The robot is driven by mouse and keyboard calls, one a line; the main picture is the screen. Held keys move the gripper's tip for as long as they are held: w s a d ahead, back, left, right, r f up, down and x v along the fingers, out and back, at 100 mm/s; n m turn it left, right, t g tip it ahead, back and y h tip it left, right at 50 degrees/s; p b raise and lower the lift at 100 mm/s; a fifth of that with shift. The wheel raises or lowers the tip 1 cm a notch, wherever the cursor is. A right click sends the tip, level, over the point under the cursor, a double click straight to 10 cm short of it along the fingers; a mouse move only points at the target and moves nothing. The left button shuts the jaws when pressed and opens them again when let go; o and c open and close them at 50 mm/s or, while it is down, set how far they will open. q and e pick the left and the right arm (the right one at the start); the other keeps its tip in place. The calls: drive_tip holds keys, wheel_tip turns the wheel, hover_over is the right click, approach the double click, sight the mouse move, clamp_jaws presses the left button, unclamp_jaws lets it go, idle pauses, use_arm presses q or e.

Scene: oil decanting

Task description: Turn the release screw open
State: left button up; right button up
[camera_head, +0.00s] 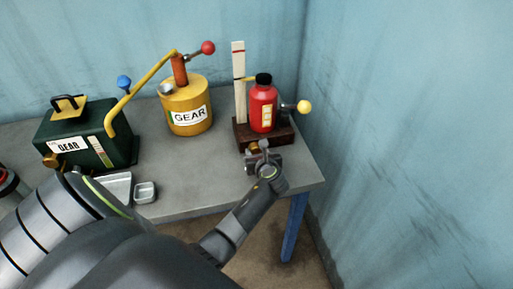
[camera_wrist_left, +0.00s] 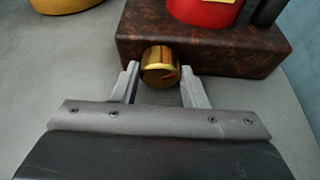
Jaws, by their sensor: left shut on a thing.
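The release screw is a round brass knob (camera_wrist_left: 160,66) on the front face of a dark brown base block (camera_wrist_left: 215,54). In the head view the brass knob (camera_head: 254,146) shows at the front of the base block (camera_head: 281,136), partly hidden by my gripper. My left gripper (camera_head: 263,151) reaches in from the front. In the left wrist view its two fingers (camera_wrist_left: 161,82) stand on either side of the knob and are shut on it. My right gripper is not in view.
A red bottle (camera_head: 263,108) with a black cap stands on the block, beside a pale upright gauge strip (camera_head: 239,85) and a yellow-ball lever (camera_head: 304,106). A yellow can (camera_head: 186,108) and green box (camera_head: 80,135) stand left. The table (camera_head: 200,165) ends just right of the block.

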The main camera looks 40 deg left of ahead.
use_arm(q)
drive_tip(key=m+p, duration=0.1)
drive_tip(key=m+g+y+p, duration=0.1)
drive_tip(key=p, duration=0.1)
drive_tip(key=shift+w+d+r, duration=0.1)
drive_tip(key=shift+w+r, duration=0.05)
drive_tip(key=shift+r, duration=0.1)
drive_tip(key=shift+f+m+g+y+p, duration=0.15)
drive_tip(key=shift+m+g+y+p, duration=0.15)
drive_tip(key=shift+m+y+p, duration=0.35)
drive_tip(key=shift+p, duration=0.3)
drive_tip(key=o, duration=1)
drive_tip(key=shift+f, duration=0.15)
